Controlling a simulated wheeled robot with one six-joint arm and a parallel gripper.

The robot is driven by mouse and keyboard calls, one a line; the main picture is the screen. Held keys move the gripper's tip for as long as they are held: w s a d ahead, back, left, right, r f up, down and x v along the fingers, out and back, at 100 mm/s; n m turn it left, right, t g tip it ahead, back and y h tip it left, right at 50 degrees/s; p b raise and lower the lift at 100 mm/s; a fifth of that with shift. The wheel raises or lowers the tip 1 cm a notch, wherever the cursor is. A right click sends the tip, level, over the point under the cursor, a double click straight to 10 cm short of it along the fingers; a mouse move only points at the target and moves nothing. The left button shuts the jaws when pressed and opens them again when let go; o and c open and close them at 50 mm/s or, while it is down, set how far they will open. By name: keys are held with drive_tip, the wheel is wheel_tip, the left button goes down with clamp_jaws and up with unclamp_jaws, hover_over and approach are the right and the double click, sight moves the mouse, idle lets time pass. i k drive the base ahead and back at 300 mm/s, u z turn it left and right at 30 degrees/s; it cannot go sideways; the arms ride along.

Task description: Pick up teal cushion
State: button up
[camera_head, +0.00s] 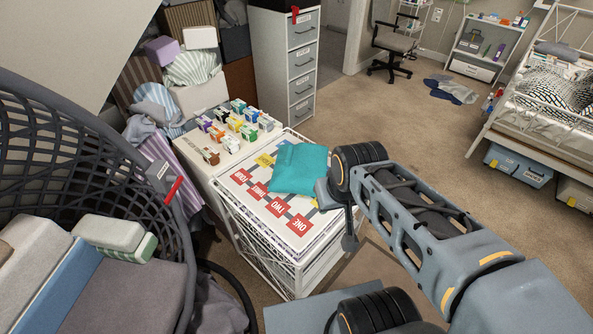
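The teal cushion (299,167) lies on top of a white wire-sided unit (262,252), over a board marked with red squares and number words. My arm reaches in from the lower right. My gripper (334,197) is at the cushion's right edge and overlaps it in the picture. I cannot tell whether it touches the cushion. The fingers are small and partly hidden by the wrist, so their opening does not show clearly.
Several small coloured boxes (240,122) stand behind the cushion. A grey filing cabinet (290,62) is at the back. A dark woven chair (95,150) fills the left. Carpet (420,120) is open to the right, before a white-framed bed (548,110).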

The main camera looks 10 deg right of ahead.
sight(298, 168)
drive_tip(key=z, duration=0.05)
drive_tip(key=k, duration=0.5)
drive_tip(key=z, duration=2)
drive_tip(key=i, duration=1.7)
drive_tip(key=u, duration=4.15)
drive_tip(key=i, duration=0.5)
drive_tip(key=z, duration=0.1)
